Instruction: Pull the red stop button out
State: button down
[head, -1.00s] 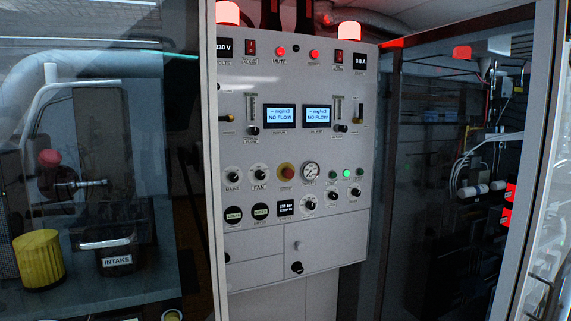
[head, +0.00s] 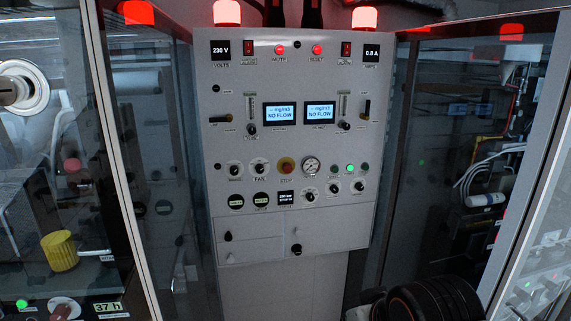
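Whether the button is pressed in or out is too small to tell. A black rounded part with thin orange rings, seemingly of my own arm (head: 435,303), shows at the bottom right, well below and apart from the panel. No gripper fingers show.
Two displays (head: 280,114) read NO FLOW. Red beacons (head: 365,17) glow on top of the panel. Glass-walled cabinets stand on both sides, with frame posts (head: 118,165) at the left. The space directly before the panel looks clear.

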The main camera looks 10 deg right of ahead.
aim_at(287, 168)
jog(key=i, duration=0.65)
jog(key=k+j+z, duration=0.15)
jog(key=j, duration=0.25)
jog(key=k+j+z, duration=0.2)
jog(key=j, duration=0.2)
jog(key=k+j+z, duration=0.15)
jog(key=k+j, duration=0.15)
